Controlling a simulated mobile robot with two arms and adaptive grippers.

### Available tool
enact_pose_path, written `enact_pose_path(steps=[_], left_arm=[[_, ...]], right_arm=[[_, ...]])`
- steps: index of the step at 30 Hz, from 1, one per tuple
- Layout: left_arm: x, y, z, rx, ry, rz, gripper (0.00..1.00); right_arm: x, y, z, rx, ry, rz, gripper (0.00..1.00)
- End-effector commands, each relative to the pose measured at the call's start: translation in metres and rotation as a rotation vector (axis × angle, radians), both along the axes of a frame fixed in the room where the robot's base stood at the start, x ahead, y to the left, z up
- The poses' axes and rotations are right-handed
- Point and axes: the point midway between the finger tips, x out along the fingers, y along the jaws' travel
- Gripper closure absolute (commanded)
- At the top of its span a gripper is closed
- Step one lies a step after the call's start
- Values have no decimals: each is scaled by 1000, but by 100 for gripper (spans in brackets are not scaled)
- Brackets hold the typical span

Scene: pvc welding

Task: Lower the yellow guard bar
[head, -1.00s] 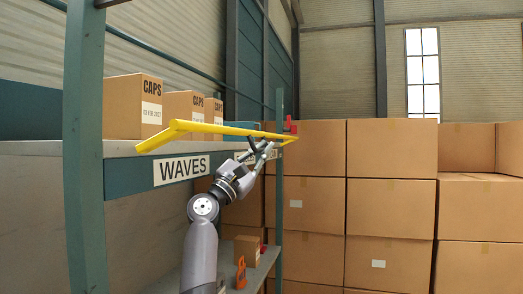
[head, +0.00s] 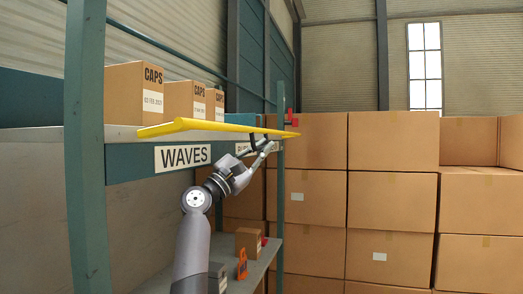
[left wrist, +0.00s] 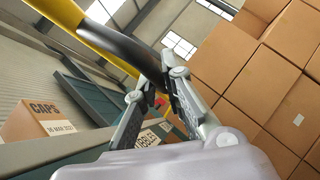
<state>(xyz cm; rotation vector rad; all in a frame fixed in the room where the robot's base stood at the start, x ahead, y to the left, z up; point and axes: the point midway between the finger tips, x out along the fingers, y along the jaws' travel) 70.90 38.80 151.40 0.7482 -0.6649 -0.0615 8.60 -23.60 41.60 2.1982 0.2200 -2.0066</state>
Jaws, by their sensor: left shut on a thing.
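The yellow guard bar (head: 215,126) runs along the front edge of the upper shelf, about level with the shelf top. Its near end bends off to the left, and its far end is by a red part (head: 289,117) on the far post. My left gripper (head: 259,145) is at the bar's black grip, near the far end. In the left wrist view the black grip (left wrist: 115,47) of the yellow bar (left wrist: 62,12) runs down to my left gripper's fingers (left wrist: 160,90), which are closed around it. My right gripper is out of view.
Boxes marked CAPS (head: 134,94) stand on the upper shelf (head: 125,140) behind the bar. A lower shelf (head: 255,268) holds a small box (head: 248,241) and an orange item (head: 242,264). Large cartons (head: 392,198) are stacked at the right.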

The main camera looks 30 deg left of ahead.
Motion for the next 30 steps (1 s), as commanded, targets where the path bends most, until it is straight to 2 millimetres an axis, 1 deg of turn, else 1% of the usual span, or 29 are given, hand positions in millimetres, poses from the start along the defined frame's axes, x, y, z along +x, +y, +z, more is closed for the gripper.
enact_pose_path(steps=[1, 9, 10, 23, 26, 29, 30], left_arm=[[0, 0, 0, 1, -1, 2, 89], [0, 0, 0, 0, -1, 1, 71], [0, 0, 0, 0, -1, 1, 70], [0, 0, 1, -1, -1, 1, 70], [0, -1, 5, 0, -1, 0, 70], [0, -4, 17, -1, -3, -1, 70], [1, -7, 21, -38, -13, -3, 70]], right_arm=[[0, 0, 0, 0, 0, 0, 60], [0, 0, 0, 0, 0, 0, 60], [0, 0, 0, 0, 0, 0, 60], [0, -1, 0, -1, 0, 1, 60], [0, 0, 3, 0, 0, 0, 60], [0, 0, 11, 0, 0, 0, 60], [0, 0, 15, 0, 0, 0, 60]])
